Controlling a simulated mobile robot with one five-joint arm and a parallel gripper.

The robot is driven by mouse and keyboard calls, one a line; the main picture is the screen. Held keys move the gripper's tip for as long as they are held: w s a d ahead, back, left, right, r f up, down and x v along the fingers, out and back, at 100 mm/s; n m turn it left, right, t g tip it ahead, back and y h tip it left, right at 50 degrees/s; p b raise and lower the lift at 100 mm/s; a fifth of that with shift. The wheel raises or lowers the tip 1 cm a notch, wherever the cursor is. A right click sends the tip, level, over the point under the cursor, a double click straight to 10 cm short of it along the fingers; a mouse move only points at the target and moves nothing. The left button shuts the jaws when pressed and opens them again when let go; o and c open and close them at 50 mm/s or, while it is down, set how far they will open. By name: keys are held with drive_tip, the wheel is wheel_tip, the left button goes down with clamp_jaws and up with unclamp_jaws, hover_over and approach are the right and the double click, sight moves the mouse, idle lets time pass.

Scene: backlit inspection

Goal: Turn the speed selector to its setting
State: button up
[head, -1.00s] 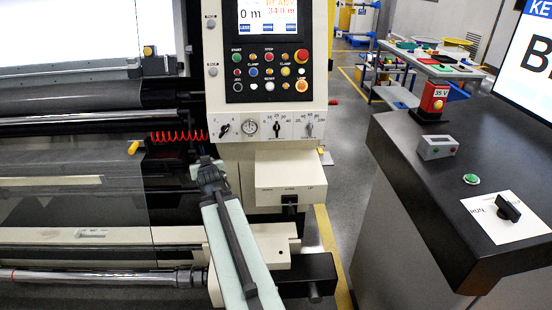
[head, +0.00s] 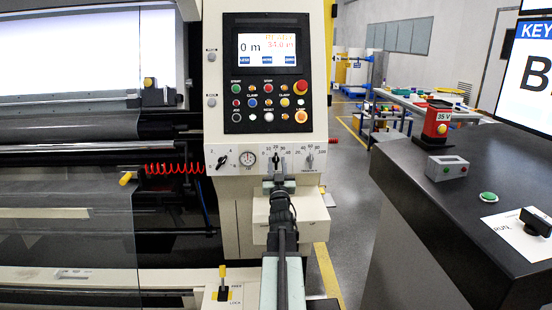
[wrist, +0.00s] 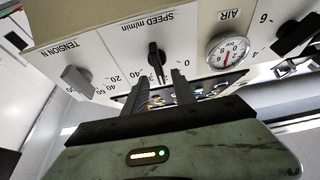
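The speed selector is a black knob (wrist: 155,55) on a white panel marked SPEED m/min. It shows upside down in the wrist view, its handle close to vertical in the picture. In the head view the selector (head: 276,160) sits just above my gripper, whose tips partly cover the area below it. My gripper (wrist: 160,80) is open, with its two dark fingers apart. The knob lies just beyond the fingertips, between their lines. I cannot tell whether a finger touches it. Part of the scale is hidden by the fingers.
The grey tension knob (wrist: 77,77) and the AIR gauge (wrist: 228,50) flank the selector. Another black knob (head: 221,160) is further left. The button panel (head: 267,75) is above. A dark console (head: 470,210) stands at the right, with floor between.

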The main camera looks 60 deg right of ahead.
drive_tip(key=shift+x, duration=1.15)
drive_tip(key=shift+a+f, duration=0.1)
clamp_jaws()
drive_tip(key=shift+a, duration=0.1)
drive_tip(key=shift+n, duration=0.4)
drive_tip(key=n+t+y, duration=0.1)
drive_tip(key=n, duration=0.1)
drive_tip(key=shift+n+p, duration=0.3)
drive_tip(key=n+t+y, duration=0.1)
drive_tip(key=n, duration=0.2)
drive_tip(key=n+t+y+p, duration=0.1)
drive_tip(key=n+y, duration=0.1)
drive_tip(key=n, duration=0.1)
drive_tip(key=shift+w, duration=0.2)
drive_tip(key=n+y+p, duration=0.1)
drive_tip(key=n, duration=0.1)
drive_tip(key=n+y+p, duration=0.1)
drive_tip(key=n, duration=0.2)
drive_tip(key=shift+w+a+f+t, duration=0.1)
drive_tip(key=shift+w+t, duration=0.05)
drive_tip(key=shift+t, duration=0.15)
drive_tip(key=shift+f+n+y+p, duration=0.15)
drive_tip(key=shift+n+y+p, duration=0.25)
drive_tip(key=shift+n, duration=0.5)
